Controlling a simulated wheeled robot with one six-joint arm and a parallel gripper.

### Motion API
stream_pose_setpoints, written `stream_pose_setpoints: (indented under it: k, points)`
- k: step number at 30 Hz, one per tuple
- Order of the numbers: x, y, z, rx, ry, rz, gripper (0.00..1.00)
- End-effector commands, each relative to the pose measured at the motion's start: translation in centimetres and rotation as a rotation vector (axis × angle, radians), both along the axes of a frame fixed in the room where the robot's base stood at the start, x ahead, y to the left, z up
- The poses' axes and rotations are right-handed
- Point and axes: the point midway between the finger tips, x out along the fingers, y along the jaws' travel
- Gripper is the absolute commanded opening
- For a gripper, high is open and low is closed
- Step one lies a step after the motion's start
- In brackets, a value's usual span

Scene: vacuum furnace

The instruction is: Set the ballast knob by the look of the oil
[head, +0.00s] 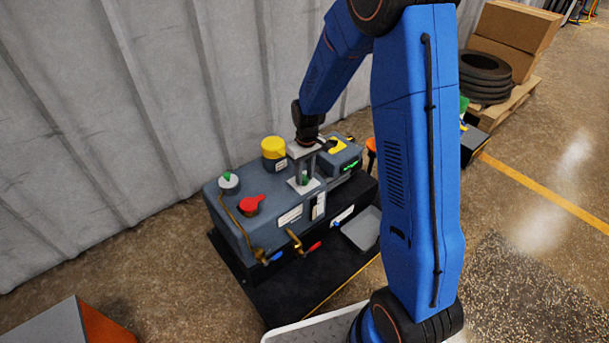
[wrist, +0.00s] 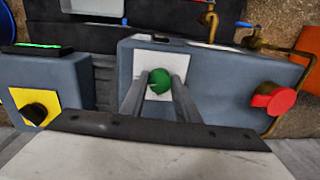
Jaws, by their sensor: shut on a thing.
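A green knob (head: 305,178) stands on a white plate on top of the grey pump (head: 240,215). My gripper (head: 306,182) reaches down from above with its fingers closed around this knob. In the wrist view the green knob (wrist: 160,80) sits between the two grey fingertips of my gripper (wrist: 160,84), over the white plate (wrist: 150,62). Any pointer or marks on the knob are too small to read. A narrow window with a pale surround (head: 318,205) is on the pump's front face; the look of oil in it cannot be told.
A red knob (head: 251,204), a grey cap with a green top (head: 229,182) and a yellow cap (head: 273,149) rise from the pump. A black knob on a yellow plate (wrist: 35,110) stands beside. Brass taps (head: 296,241) stick out in front. A grey tray (head: 362,229) lies to the right.

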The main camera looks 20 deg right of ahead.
Motion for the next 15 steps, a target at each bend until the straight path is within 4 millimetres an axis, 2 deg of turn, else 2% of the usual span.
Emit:
stream_pose_setpoints:
  k: [6,15]
  points:
    - [-0.02,0.03,0.02,0.000,-0.001,-0.112,0.06]
    - [-0.03,0.05,0.03,0.000,-0.001,-0.178,0.06]
